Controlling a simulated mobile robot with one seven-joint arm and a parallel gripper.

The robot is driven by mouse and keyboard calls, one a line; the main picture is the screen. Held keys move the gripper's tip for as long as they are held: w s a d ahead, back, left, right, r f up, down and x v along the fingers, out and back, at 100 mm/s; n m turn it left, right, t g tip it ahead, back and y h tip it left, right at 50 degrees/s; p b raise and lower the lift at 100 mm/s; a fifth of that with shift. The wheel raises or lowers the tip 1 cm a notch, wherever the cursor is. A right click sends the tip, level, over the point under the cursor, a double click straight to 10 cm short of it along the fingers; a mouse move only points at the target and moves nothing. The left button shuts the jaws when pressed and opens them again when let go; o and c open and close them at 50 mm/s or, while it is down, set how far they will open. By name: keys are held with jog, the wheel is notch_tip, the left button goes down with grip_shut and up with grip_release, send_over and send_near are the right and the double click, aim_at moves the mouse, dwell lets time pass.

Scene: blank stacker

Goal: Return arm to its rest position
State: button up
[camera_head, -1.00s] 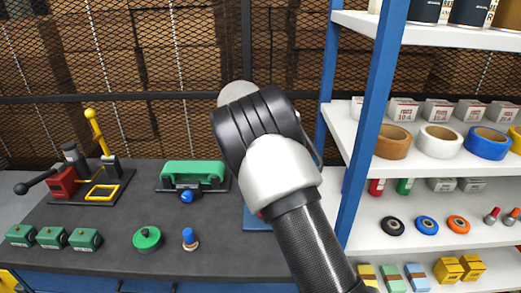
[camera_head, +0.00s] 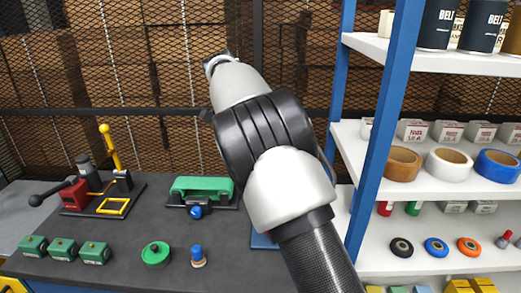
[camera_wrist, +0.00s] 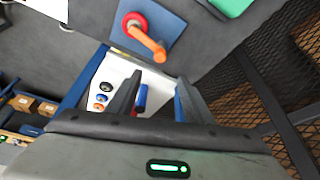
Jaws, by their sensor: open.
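My gripper (camera_wrist: 158,92) shows in the wrist view with its two dark fingers apart. I see nothing held between them; a blue cylinder beyond shows in the gap. In the head view my arm rises from the bottom centre and bends toward the upper left. The gripper itself cannot be made out there.
The dark bench (camera_head: 115,235) holds a yellow-handled press (camera_head: 110,150), a green-topped fixture (camera_head: 202,188), several green blocks (camera_head: 63,249), a green knob (camera_head: 155,254) and a blue-topped peg (camera_head: 198,257). A blue plate (camera_wrist: 172,18) bears a red-and-orange lever (camera_wrist: 145,37). A shelf rack (camera_head: 372,140) stands close at the right; mesh fencing is behind.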

jog(key=s+d+r+n+t+y+p, duration=0.1)
jog(key=s+d+r+n+y+p, duration=0.4)
jog(key=s+d+r, duration=0.9)
jog(key=s+d+f+n+t+p, duration=0.1)
jog(key=s+n, duration=0.3)
jog(key=s, duration=0.6)
jog(key=s+d+f+n+t+h+p, duration=0.1)
jog(key=s+n, duration=0.3)
jog(key=s, duration=0.7)
jog(key=shift+d+f+n+t+p, duration=0.3)
jog(key=shift+d+f+t+p, duration=0.1)
jog(key=shift+d+f+t, duration=0.15)
